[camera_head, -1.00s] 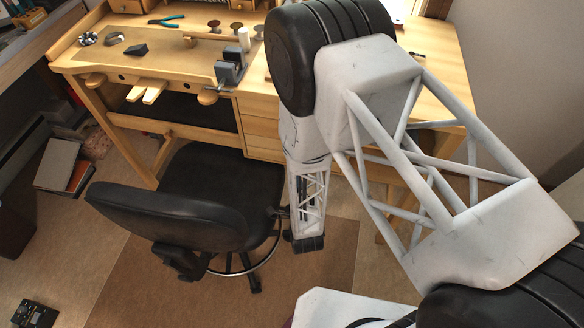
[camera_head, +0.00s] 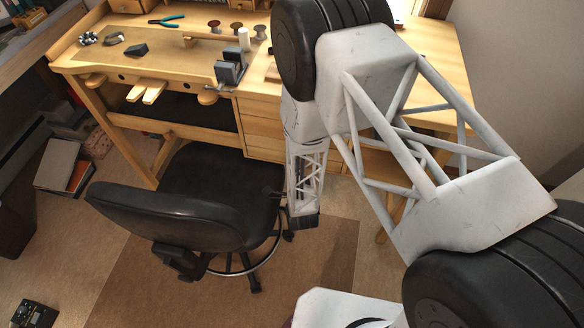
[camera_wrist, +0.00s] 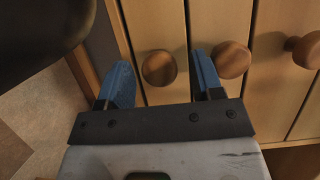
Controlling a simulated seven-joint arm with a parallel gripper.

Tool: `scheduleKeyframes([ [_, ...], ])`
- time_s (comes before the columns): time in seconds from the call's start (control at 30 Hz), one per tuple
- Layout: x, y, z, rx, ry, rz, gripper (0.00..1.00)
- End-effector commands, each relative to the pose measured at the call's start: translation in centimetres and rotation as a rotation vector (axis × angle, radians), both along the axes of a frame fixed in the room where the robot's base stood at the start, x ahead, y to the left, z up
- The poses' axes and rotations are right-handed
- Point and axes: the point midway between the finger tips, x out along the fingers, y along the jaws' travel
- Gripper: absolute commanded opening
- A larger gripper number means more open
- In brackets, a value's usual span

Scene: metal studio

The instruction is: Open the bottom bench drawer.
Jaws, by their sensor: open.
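The bench drawers (camera_head: 262,128) form a stack of pale wooden fronts under the bench top, partly covered by my arm in the head view. All that show look closed. In the wrist view the fronts appear turned on their side, with round brown knobs. The leftmost front, which seems to be the bottom drawer (camera_wrist: 153,25), has its knob (camera_wrist: 158,68) between the blue fingers of my gripper (camera_wrist: 161,72). The gripper is open around this knob; I cannot tell whether either finger touches it. The right finger lies between this knob and the neighbouring knob (camera_wrist: 231,60).
A black swivel chair (camera_head: 180,210) stands close to the left of my lower arm. Another drawer knob (camera_wrist: 303,48) is at the right in the wrist view. Tools and a small vise (camera_head: 230,70) are on the bench top.

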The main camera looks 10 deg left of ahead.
Motion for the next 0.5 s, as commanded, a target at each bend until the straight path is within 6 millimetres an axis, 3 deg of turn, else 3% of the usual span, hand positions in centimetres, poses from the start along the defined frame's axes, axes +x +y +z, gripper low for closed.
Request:
scheduleKeyframes([
  [0.37,0.46,0.19,-0.02,0.0,0.001,0.0,0.6],
  [0.5,0.45,0.19,-0.02,0.0,0.001,0.0,0.43],
])
